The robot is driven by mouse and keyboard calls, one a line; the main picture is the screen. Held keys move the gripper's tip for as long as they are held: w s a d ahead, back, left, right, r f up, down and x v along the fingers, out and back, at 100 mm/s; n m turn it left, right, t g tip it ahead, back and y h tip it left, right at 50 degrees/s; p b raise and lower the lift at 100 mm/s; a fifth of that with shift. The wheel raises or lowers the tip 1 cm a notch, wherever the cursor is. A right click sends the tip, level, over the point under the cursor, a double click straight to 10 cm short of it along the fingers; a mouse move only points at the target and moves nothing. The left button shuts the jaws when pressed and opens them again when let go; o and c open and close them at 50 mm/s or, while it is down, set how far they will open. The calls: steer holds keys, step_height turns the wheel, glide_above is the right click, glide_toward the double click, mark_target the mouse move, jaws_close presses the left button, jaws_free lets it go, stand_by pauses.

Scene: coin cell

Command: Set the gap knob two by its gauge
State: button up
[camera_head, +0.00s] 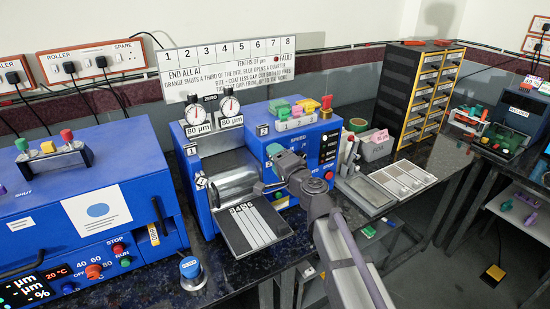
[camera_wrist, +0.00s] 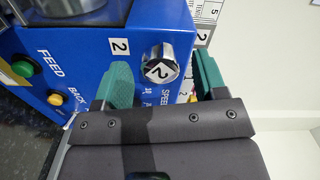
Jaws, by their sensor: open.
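In the head view my gripper (camera_head: 268,168) is at the machine's right part and hides the knob. Two round dial gauges (camera_head: 229,104) stand on top, each above an "80 µm" plate; their needles are too small to read.
A shiny roller (camera_head: 232,184) and a numbered grey tray (camera_head: 253,222) lie left of my gripper. FEED and BACK buttons (camera_wrist: 22,68) are near the knob. Small colored blocks (camera_head: 297,113) sit on top of the machine. Flat trays (camera_head: 403,178) lie to the right.

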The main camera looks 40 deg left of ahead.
steer(key=v, duration=0.9)
steer(key=shift+s+d, duration=0.15)
steer(key=shift+d, duration=0.15)
steer(key=s+d+f+n+g+h, duration=0.5)
steer(key=s+d+f+n+g, duration=0.15)
steer(key=d+f, duration=0.2)
steer(key=d+f+m+h+p, duration=0.1)
steer(key=d+h, duration=0.3)
steer(key=d, duration=1)
steer(key=w+d+f+m+h+p, duration=0.1)
steer(key=d+f+m+h, duration=0.1)
steer(key=d, duration=1.2)
steer(key=w+d+f+m+h, duration=0.1)
steer(key=d+f+h, duration=0.2)
steer(key=d, duration=1.1)
steer(key=h, duration=0.2)
steer(key=shift+w+d+m+h+p, duration=0.25)
steer(key=shift+d+m+h+p, duration=0.05)
steer(key=shift+d+m+p, duration=0.1)
